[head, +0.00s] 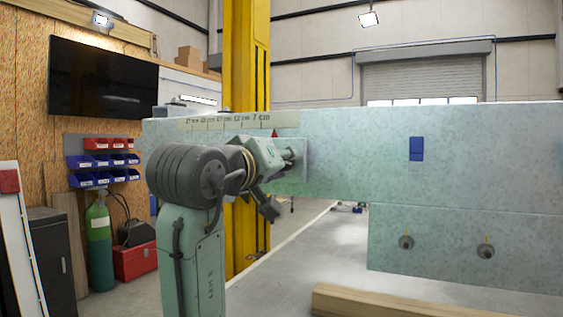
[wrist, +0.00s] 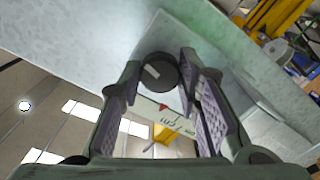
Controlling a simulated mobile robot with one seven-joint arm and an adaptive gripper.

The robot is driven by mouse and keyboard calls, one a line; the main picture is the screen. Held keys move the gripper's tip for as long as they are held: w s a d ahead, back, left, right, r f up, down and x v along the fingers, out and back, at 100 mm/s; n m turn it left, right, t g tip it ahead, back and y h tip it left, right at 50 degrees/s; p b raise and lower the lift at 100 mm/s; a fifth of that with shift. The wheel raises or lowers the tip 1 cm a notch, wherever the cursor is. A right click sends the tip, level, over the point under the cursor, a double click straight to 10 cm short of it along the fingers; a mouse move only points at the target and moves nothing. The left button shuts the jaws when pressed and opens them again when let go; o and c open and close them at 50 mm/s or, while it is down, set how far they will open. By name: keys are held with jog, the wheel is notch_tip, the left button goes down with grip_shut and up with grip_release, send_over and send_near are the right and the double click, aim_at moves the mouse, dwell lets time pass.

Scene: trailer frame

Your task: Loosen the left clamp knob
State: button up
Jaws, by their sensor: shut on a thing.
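My gripper (head: 288,158) is at the pale green beam, just below a scale with a red pointer (head: 275,133). In the wrist view, a dark round knob (wrist: 160,74) with a light bar on its face sits between my fingertips (wrist: 161,66), and my gripper is shut on it. In the head view my gripper mostly hides this knob. Two other grey round knobs stand on the lower plate to the right: a left one (head: 406,242) and a right one (head: 486,251), each below a small yellow mark.
The long beam (head: 340,150) runs across the view, with a blue rectangle (head: 416,149) on its face. A yellow post (head: 245,240) stands behind my arm. A wooden beam (head: 400,302) lies low in front. The floor between is clear.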

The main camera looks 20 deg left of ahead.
jog(key=shift+n, duration=4.2)
jog(key=o, duration=1.1)
jog(key=shift+o, duration=0.2)
jog(key=s+a, duration=0.2)
jog(key=s, duration=0.9)
jog(key=shift+s+a, duration=0.2)
jog(key=shift+s, duration=0.2)
jog(key=shift+f, duration=0.1)
